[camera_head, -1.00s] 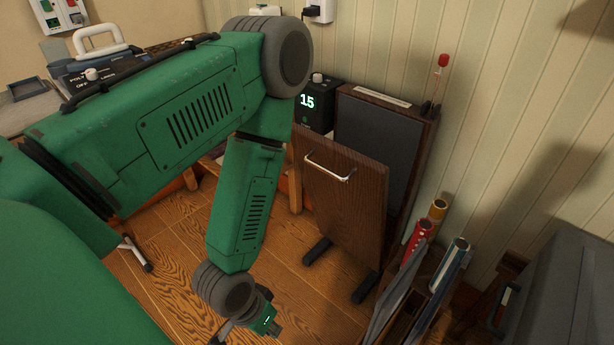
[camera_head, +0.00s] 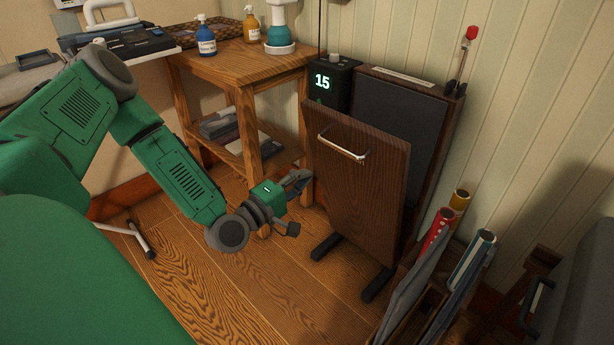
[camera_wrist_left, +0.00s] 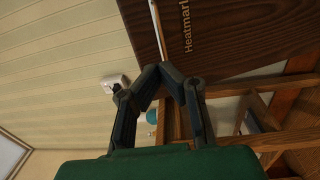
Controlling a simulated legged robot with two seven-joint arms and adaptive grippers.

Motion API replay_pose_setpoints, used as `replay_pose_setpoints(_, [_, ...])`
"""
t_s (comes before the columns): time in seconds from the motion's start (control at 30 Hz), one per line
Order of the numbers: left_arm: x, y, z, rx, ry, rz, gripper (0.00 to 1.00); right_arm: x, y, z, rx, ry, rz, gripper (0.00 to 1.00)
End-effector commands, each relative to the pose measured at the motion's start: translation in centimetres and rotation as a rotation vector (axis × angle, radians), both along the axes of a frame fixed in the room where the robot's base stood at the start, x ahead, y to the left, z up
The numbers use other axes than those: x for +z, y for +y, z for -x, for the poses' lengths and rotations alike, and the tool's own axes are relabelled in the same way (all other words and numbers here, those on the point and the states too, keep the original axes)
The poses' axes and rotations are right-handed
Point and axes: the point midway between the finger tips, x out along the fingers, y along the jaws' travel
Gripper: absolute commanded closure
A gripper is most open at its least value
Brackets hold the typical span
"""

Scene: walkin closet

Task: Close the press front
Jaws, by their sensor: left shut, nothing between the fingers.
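The press (camera_head: 400,112) stands against the striped wall, with a dark pad inside its wooden body. Its wooden front (camera_head: 358,195) is open, leaning out from the body, with a pale metal handle (camera_head: 343,148) near its top. My left gripper (camera_head: 302,180) is shut and empty, just left of the front and below handle height. In the left wrist view, the gripper's fingertips (camera_wrist_left: 162,70) meet below the handle (camera_wrist_left: 158,28) in the picture, and the front (camera_wrist_left: 230,35) carries the lettering "Heatmark". I cannot tell whether they touch. My right gripper is not in view.
A black box (camera_head: 325,82) showing "15" stands beside the press. A wooden side table (camera_head: 240,62) with bottles is behind my left arm. A rack with rolled tubes (camera_head: 437,232) stands close on the right. The floor (camera_head: 250,290) in front is mostly clear.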

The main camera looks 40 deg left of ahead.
Motion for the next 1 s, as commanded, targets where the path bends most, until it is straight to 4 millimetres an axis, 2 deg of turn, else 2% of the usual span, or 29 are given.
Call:
replay_pose_setpoints(0.03, [-0.1,-0.1,-1.2,-0.002,-0.003,-0.003,1.00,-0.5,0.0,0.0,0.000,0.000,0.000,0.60])
replay_pose_setpoints(0.3, [0.1,-0.5,-6.9,-0.002,-0.001,-0.003,1.00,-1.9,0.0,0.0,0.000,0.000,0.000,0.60])
replay_pose_setpoints(0.5, [0.3,-0.7,-9.8,-0.001,0.002,-0.001,1.00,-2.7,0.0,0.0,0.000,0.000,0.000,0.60])
replay_pose_setpoints(0.7, [0.5,-0.7,-11.0,0.000,0.002,-0.001,1.00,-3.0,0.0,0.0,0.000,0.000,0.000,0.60])
replay_pose_setpoints(1.0, [0.5,-0.8,-11.0,-0.001,0.003,-0.001,1.00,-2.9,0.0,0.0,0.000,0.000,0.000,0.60])
